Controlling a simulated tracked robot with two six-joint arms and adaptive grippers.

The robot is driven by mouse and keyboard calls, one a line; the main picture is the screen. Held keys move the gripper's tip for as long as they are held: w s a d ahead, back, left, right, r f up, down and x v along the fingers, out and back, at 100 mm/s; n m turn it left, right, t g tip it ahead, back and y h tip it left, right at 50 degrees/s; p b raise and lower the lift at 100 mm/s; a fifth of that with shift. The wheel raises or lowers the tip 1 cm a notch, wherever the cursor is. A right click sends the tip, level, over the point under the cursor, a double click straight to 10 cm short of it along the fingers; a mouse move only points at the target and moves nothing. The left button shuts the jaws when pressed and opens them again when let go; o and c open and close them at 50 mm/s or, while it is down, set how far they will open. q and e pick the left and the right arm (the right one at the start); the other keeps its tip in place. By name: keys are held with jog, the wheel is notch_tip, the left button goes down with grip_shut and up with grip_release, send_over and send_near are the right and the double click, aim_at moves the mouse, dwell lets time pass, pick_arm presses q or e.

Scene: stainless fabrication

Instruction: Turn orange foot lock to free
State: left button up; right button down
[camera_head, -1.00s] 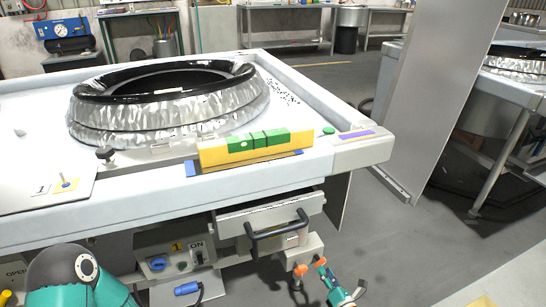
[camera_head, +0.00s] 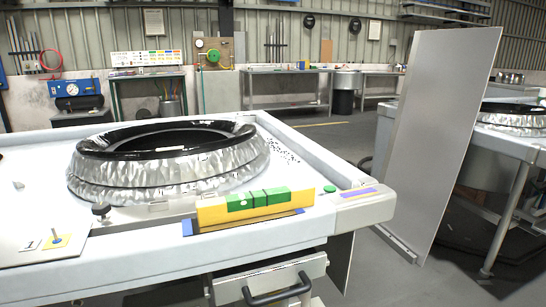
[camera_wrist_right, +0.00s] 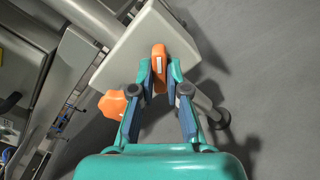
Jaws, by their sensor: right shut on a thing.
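In the right wrist view, an orange lever (camera_wrist_right: 159,62) with a small white label stands at the edge of a pale grey box (camera_wrist_right: 135,45). My right gripper (camera_wrist_right: 160,76) is shut on this lever, one fingertip on each side of it. A second orange part, a lobed knob (camera_wrist_right: 112,104), sits to the left of the gripper, apart from the fingertips. I cannot read the lever's label or tell its lock position. The head view shows neither gripper, and the lever is out of its frame.
A metal leg with a round dark foot (camera_wrist_right: 220,118) stands right of the gripper over grey floor. In the head view, a workbench (camera_head: 130,240) carries a black-rimmed silver ring (camera_head: 170,165) and a yellow-green level (camera_head: 255,203). A drawer (camera_head: 270,280) with a black handle hangs below. A tall panel (camera_head: 430,140) stands right.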

jog(key=n, duration=0.4)
jog(key=shift+d+f+n, duration=0.1)
jog(key=shift+n, duration=0.2)
jog(key=n, duration=0.3)
jog(key=shift+n, duration=0.4)
jog(key=c, duration=1)
grip_release()
jog(key=shift+c, duration=0.2)
